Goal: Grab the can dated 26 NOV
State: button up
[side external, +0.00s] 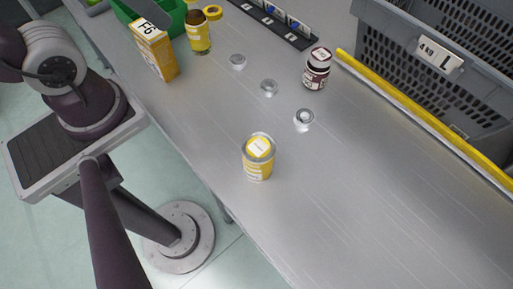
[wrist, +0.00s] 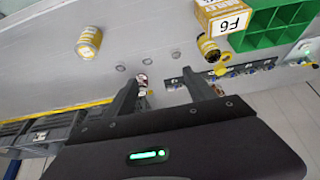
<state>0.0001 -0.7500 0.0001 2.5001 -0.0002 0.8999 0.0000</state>
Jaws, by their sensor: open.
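A yellow can (side external: 258,164) with a pale label on its top stands alone near the table's front edge; it shows at upper left in the wrist view (wrist: 88,42). A small dark jar (side external: 317,72) with a printed lid appears beside the left finger in the wrist view (wrist: 142,80). No date is readable on any of them. My gripper (wrist: 161,77) is open and empty, with no can between its fingers. The side view does not show it.
A yellow F6 box (side external: 155,52) and a green divided bin (side external: 160,15) stand at the back left. Small metal discs (side external: 269,87) lie mid-table. A dark strip (side external: 268,22) is at the back. A grey crate (side external: 400,45) stands beyond a yellow rail (side external: 420,118). The front right is clear.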

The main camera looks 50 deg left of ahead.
dwell(0.4)
jog(key=o, duration=0.4)
jog(key=shift+c, duration=0.2)
